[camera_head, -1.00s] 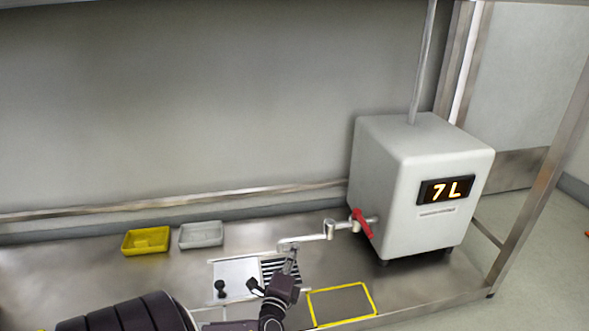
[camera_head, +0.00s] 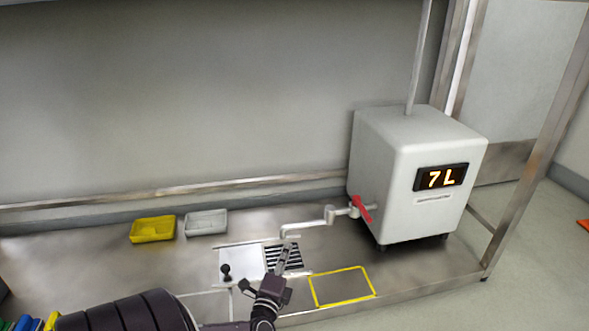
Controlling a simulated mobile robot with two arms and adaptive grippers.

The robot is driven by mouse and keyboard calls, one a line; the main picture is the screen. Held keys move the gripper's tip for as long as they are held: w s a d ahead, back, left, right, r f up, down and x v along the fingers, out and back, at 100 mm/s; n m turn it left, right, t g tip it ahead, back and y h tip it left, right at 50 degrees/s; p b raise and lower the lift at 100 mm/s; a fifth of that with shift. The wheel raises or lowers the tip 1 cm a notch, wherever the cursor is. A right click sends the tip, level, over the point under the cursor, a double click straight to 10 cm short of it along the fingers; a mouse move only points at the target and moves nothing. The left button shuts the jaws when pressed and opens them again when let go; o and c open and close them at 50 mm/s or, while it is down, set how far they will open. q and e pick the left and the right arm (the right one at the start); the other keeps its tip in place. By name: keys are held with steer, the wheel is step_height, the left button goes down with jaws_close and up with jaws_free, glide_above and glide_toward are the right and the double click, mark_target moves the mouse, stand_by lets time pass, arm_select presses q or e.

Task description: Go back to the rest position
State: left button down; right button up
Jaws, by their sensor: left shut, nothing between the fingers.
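My left gripper (camera_head: 281,262) reaches in from the lower left over the steel bench, its fingers closed and empty. Its fingertips point up the picture at the striped drain grate (camera_head: 291,257), just below the end of the tap spout (camera_head: 303,227). I cannot tell whether they touch anything. My dark left arm crosses the bottom edge. My right gripper is out of view.
A white dispenser (camera_head: 424,170) reading 7 L stands at the right, with a red tap handle (camera_head: 361,208). A yellow tray (camera_head: 153,230) and a grey tray (camera_head: 206,222) sit at the back. A yellow-outlined square (camera_head: 342,286) marks bare bench. A black knob (camera_head: 226,271) stands left of the grate.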

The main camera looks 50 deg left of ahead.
arm_select(q)
steer(key=s+p, duration=0.1)
steer(key=s, duration=0.1)
steer(key=s+a, duration=0.1)
steer(key=s, duration=0.2)
steer(key=shift+s+a+f+p, duration=0.1)
steer(key=shift+s+a+p, duration=0.1)
steer(key=shift+s+p, duration=0.15)
